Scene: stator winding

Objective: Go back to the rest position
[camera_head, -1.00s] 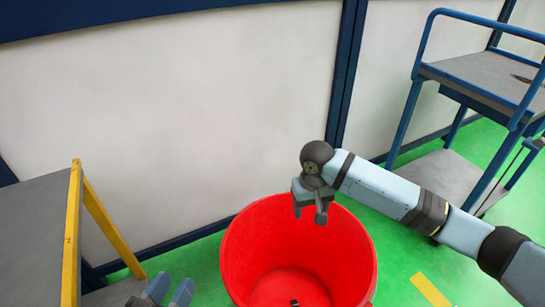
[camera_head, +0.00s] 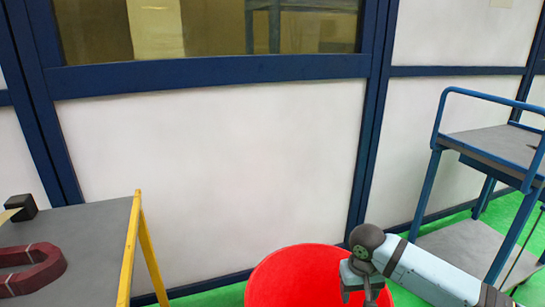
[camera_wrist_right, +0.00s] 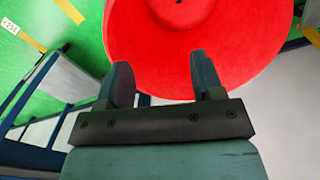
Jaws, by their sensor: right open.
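My right gripper (camera_head: 359,289) is over the red bin at the bottom of the head view, at the end of my arm coming in from the right. In the right wrist view the right gripper (camera_wrist_right: 163,80) has its two fingers apart with nothing between them. The red bin (camera_head: 290,275) stands on the green floor, its lower part cut off by the picture edge. The wrist view looks into the bin (camera_wrist_right: 240,50), where a small dark spot shows at its bottom. My left gripper is not in the head view.
A grey table (camera_head: 85,235) with a yellow rail (camera_head: 151,260) is at the left, bearing a dark red horseshoe-shaped part (camera_head: 35,270) and a small black block (camera_head: 22,207). A blue-framed cart (camera_head: 490,150) stands at the right. A white wall panel (camera_head: 215,170) closes off the back.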

